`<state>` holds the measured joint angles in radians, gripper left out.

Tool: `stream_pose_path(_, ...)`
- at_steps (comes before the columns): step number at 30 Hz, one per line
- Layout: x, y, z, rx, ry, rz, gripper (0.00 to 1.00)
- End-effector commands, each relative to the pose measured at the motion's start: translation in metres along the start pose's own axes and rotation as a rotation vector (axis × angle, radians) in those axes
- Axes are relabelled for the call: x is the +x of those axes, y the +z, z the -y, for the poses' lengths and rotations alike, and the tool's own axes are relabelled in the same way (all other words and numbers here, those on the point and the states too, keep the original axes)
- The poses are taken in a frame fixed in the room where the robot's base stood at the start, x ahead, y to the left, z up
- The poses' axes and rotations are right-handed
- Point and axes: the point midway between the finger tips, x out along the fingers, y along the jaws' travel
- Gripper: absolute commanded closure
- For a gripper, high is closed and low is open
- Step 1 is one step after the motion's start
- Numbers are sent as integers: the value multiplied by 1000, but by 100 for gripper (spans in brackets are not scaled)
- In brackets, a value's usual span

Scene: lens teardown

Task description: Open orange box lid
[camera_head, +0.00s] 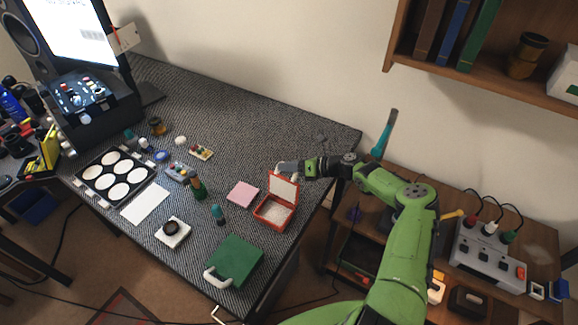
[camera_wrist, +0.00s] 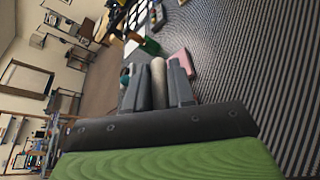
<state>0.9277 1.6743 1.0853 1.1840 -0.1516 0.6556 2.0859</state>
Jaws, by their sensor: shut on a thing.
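The orange box (camera_head: 268,222) stands near the right front edge of the table. Its lid (camera_head: 284,188) is raised steeply at the back and shows a pale inner face. The box's inside is in view and looks whitish. My gripper (camera_head: 283,167) is at the lid's top edge, reaching in from the right. In the wrist view, my gripper's fingers (camera_wrist: 157,72) are shut on a pale, rounded bar, which looks like the lid's handle (camera_wrist: 158,85). The rest of the box is hidden or unclear in the wrist view.
A pink pad (camera_head: 243,194) lies just left of the box. A green case (camera_head: 235,262) with a white handle is in front. A teal-capped bottle (camera_head: 218,213) stands to the left. The table behind the box is clear. A wooden shelf (camera_head: 470,75) hangs at upper right.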

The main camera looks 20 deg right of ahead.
Motion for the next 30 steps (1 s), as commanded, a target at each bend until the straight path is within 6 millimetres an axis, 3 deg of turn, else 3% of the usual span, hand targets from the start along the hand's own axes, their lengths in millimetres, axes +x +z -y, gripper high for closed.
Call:
stream_pose_path(11, 0, -4, 3, 4, -9, -5, 100)
stream_pose_path(12, 0, -4, 3, 5, -9, -6, 72)
stream_pose_path(15, 0, -3, 3, 4, -8, -5, 57)
stream_pose_path(25, -5, -2, 2, 2, -6, -2, 56)
stream_pose_path(30, -42, -1, 3, 2, -10, 0, 56)
